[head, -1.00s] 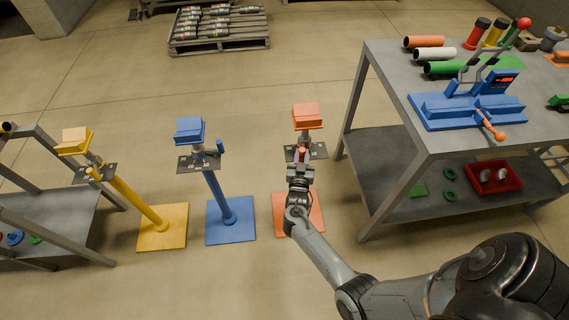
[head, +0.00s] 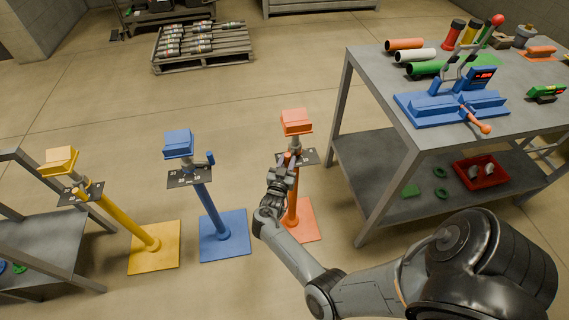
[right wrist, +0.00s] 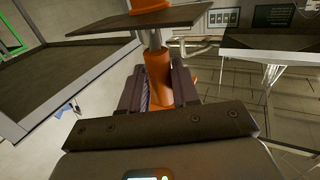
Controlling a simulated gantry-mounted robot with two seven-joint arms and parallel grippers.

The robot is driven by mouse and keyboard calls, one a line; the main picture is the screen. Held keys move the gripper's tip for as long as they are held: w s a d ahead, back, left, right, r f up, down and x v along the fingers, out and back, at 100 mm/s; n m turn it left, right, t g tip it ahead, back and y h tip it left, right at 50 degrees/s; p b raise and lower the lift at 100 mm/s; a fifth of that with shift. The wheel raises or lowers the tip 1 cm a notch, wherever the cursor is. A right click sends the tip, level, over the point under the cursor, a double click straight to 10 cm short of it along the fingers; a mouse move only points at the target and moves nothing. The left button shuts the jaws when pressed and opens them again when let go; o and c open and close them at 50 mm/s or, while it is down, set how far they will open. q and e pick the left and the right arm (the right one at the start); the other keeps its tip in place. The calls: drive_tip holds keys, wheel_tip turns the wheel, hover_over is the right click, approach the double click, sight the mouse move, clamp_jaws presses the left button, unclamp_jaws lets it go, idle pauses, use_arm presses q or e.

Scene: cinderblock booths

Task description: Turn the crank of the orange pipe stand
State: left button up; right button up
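The orange pipe stand (head: 297,122) stands in the middle of the head view, with an orange box on top, a dark marked plate (head: 308,157) below it, and an orange base on the floor. My right gripper (head: 287,163) is at the plate's near left side, its fingers around the orange crank handle (head: 288,156). In the right wrist view, the orange handle (right wrist: 158,75) stands between the two dark fingers and appears gripped; the finger contact is partly hidden. The dark plate (right wrist: 165,20) crosses the top of that view. My left gripper is not in view.
A blue stand (head: 179,143) and a yellow stand (head: 60,161) stand to the left. A grey table (head: 385,100) with pipes, a blue fixture (head: 450,108) and a red bin (head: 482,172) is close on the right. Open floor lies behind the stands.

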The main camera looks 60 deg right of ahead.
drive_tip(key=shift+o, duration=1.2)
drive_tip(key=shift+s+d, duration=0.3)
drive_tip(key=shift+d, duration=0.1)
drive_tip(key=shift+o, duration=0.4)
drive_tip(key=shift+d+r, duration=0.15)
drive_tip(key=shift+d, duration=0.2)
drive_tip(key=shift+w+a, duration=0.1)
drive_tip(key=shift+a, duration=0.2)
drive_tip(key=shift+r+p, duration=0.3)
drive_tip(key=shift+r, duration=0.2)
use_arm(q)
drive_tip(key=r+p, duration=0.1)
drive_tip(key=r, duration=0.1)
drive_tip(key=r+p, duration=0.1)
drive_tip(key=p, duration=0.1)
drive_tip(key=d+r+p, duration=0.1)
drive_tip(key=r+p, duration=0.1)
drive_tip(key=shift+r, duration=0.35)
use_arm(e)
drive_tip(key=s+d+r, duration=0.2)
drive_tip(key=s+r, duration=0.8)
drive_tip(key=s, duration=0.1)
drive_tip(key=shift+s+d, duration=0.15)
drive_tip(key=shift+s, duration=0.15)
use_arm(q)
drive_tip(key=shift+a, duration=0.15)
